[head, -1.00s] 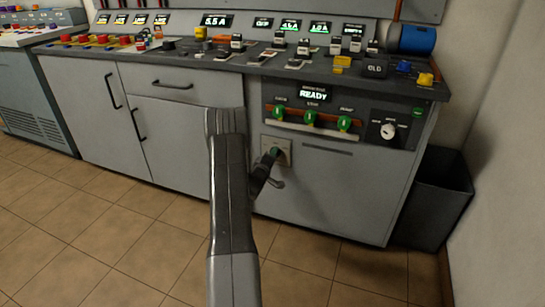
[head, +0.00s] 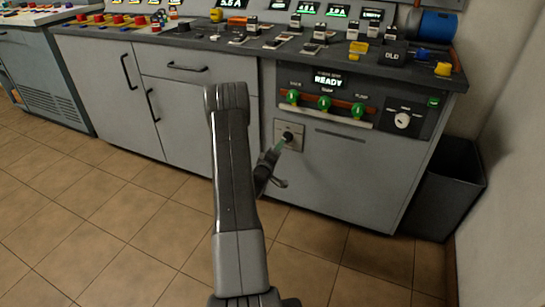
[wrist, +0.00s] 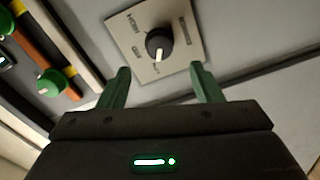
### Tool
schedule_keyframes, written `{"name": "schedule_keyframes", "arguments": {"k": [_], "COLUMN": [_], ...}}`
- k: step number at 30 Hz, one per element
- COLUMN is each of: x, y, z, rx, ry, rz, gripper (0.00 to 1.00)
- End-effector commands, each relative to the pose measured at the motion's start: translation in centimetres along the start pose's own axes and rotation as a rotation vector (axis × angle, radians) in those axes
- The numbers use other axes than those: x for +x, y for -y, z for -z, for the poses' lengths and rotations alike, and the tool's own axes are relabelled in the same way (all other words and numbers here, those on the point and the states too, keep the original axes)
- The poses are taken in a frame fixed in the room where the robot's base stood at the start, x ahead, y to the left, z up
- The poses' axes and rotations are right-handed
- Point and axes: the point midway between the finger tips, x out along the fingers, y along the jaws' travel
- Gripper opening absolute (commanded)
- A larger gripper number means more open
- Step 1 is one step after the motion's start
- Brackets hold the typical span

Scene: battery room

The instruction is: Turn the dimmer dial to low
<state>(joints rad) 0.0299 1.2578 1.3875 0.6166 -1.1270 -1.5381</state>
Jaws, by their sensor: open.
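The black round dial (wrist: 159,43) sits on a square beige plate (wrist: 126,33) with small printed labels, blurred and partly unreadable. Its white pointer mark faces the bottom of the wrist picture. My gripper (wrist: 160,70) is open and empty, its green fingers spread either side of the dial's line, with the tips short of it and no contact visible. In the head view the plate (head: 298,129) is on the grey cabinet front, and the dial (head: 288,136) shows small just beyond my gripper (head: 282,146).
Above the plate is a panel with several green knobs (head: 325,104) and a READY display (head: 328,80). A white dial (head: 402,120) is on its right. A dark bin (head: 444,190) stands right of the cabinet (head: 345,175). The tiled floor in front is clear.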

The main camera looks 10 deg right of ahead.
Motion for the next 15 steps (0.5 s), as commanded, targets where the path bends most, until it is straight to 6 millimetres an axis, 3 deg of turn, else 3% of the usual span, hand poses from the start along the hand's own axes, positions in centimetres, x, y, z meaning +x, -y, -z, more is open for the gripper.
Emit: {"name": "schedule_keyframes", "arguments": {"k": [6, 15], "x": [-4.0, -5.4], "y": [0.0, 0.0], "z": [0.1, 0.0], "rx": [-0.001, 0.0], "ry": [-0.002, 0.0], "rz": [0.002, 0.0], "gripper": [0.59, 0.59]}}
